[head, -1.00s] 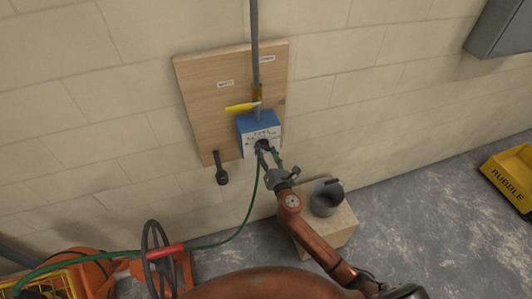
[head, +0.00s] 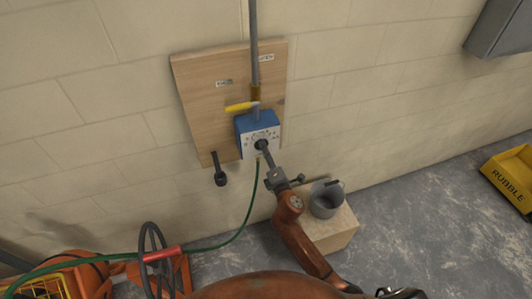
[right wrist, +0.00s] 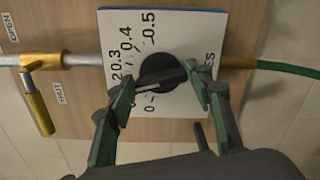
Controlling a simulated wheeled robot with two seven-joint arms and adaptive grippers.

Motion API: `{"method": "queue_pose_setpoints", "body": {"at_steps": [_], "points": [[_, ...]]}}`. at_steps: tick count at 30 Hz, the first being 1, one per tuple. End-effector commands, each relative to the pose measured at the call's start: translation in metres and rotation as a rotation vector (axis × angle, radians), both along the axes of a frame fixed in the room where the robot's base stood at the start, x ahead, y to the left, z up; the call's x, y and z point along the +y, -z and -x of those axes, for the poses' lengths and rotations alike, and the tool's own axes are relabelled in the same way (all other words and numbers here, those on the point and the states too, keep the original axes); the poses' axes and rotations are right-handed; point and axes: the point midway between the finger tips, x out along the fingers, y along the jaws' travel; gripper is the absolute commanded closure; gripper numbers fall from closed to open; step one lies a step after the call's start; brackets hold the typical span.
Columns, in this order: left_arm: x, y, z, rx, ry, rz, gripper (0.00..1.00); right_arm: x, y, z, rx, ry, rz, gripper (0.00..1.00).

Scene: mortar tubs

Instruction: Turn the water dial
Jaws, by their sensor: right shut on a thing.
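The water dial is a round black knob (right wrist: 157,74) on a white numbered face (right wrist: 180,28), with marks such as 0, 0.3, 0.4 and 0.5. It is on the front of a blue box (head: 257,122) on a wooden wall board. My right gripper (right wrist: 160,90) has its green-padded fingers on either side of the knob and is shut on it. In the head view the right gripper (head: 264,149) reaches up to the dial from below and partly hides it. I cannot tell which number the knob points to. My left gripper is not in view.
A yellow-handled valve (head: 241,106) sits on the pipe above the box, and a green hose (head: 249,205) hangs below. A grey bucket (head: 325,200) stands on a wooden block (head: 338,236) close by my right arm. A yellow rubble tub (head: 512,178) is far right.

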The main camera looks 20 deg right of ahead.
Motion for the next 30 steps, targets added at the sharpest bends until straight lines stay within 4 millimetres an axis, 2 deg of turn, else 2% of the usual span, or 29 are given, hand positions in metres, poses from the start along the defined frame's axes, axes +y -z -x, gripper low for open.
{"method": "queue_pose_setpoints", "body": {"at_steps": [16, 17, 24, 30], "points": [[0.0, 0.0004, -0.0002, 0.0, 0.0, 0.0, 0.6, 0.0009, 0.0002, 0.0001, 0.001, -0.001, -0.026, 0.77], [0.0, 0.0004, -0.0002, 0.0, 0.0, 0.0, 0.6, 0.0009, 0.0003, 0.0001, 0.001, -0.001, -0.026, 0.52], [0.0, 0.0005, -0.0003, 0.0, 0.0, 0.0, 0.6, 0.0004, 0.0002, 0.0001, 0.001, -0.001, -0.025, 0.35], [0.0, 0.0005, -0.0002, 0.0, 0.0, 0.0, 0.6, 0.0002, 0.0003, 0.0001, 0.001, 0.0, -0.025, 0.35]]}}
